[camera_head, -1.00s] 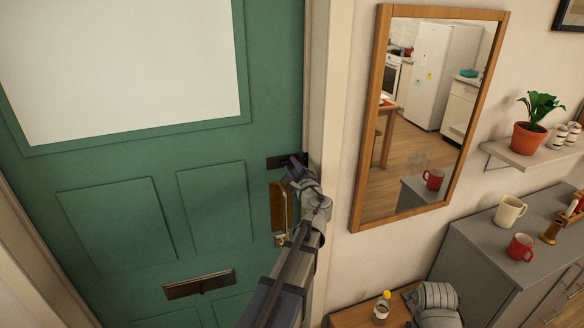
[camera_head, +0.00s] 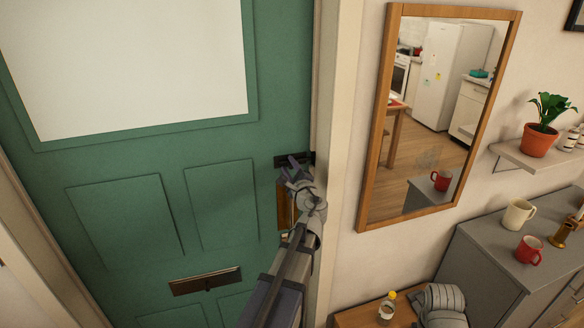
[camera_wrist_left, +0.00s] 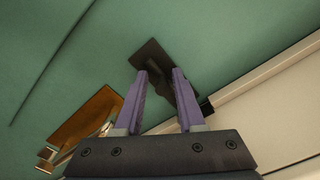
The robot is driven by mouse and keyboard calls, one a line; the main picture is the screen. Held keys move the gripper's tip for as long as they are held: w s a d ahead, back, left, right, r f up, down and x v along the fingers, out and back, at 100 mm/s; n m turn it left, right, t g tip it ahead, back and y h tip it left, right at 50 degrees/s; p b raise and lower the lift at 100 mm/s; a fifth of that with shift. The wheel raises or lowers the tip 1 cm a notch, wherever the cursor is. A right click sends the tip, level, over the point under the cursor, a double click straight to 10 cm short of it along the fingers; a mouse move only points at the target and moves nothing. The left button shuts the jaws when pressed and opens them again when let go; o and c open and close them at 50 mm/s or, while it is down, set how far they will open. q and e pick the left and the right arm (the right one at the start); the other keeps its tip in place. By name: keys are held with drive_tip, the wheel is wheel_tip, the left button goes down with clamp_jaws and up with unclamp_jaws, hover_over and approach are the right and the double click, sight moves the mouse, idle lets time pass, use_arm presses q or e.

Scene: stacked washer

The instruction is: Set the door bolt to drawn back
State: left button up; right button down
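The door bolt (camera_head: 284,162) is a dark fitting on the green door (camera_head: 150,165), near its right edge and above a brass plate. It also shows in the left wrist view as a dark plate (camera_wrist_left: 152,55), slanting toward the door frame. My left gripper (camera_head: 299,161) is at the bolt, in front of its right part. In the left wrist view its two purple fingers (camera_wrist_left: 159,73) are apart, with the bolt plate behind and between them. Nothing is clearly gripped. The fingers partly hide the bolt, so its knob position and any contact are unclear.
The brass plate with handle (camera_head: 283,205) sits just below my left gripper. The pale door frame (camera_head: 335,130) stands close on the right, then a wall mirror (camera_head: 376,150). A low wooden surface with a bottle (camera_head: 387,307) is at the lower right.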

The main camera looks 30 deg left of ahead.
use_arm(q)
drive_tip(key=shift+o, duration=0.4)
drive_tip(key=shift+s+d, duration=0.1)
drive_tip(key=v, duration=0.7)
drive_tip(key=shift+s+d, duration=0.2)
drive_tip(key=shift+s, duration=0.05)
